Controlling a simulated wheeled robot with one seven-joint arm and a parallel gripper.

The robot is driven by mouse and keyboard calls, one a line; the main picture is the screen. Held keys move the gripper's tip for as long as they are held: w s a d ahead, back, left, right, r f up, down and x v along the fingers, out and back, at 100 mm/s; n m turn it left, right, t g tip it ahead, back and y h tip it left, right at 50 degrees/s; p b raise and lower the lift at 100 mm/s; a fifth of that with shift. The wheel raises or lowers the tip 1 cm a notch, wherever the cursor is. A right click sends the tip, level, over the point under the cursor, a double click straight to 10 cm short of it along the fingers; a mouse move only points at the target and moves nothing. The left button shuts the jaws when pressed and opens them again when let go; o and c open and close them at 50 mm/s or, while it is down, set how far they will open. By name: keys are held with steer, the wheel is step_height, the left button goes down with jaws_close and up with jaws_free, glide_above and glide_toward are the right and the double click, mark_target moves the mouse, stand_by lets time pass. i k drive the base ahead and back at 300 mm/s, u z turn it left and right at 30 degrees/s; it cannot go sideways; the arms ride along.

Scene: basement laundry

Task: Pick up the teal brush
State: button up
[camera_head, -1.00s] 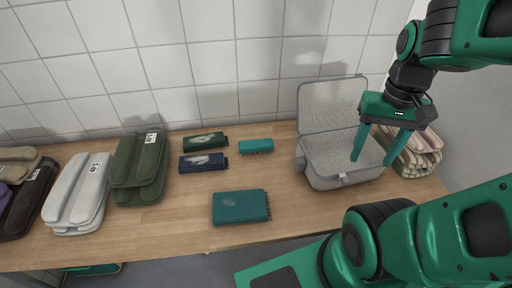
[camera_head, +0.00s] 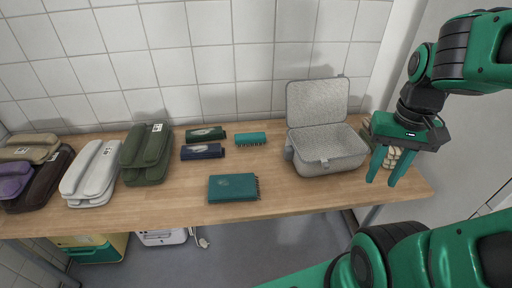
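The teal brush (camera_head: 251,138) lies on the wooden table near the tiled wall, left of the grey open case. Its bristles show along its front edge. My gripper (camera_head: 382,182) is open and empty, with its two fingers pointing down over the right end of the table. It is well to the right of the brush, with the case between them.
The grey case (camera_head: 328,150) stands open with its lid raised. Folded cases (camera_head: 147,155) fill the left side.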

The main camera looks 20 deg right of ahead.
mark_target(256, 138)
steer(key=z, duration=2.1)
steer(key=k, duration=0.7)
steer(key=u, duration=1.8)
steer(key=i, duration=1)
steer(key=z, duration=0.05)
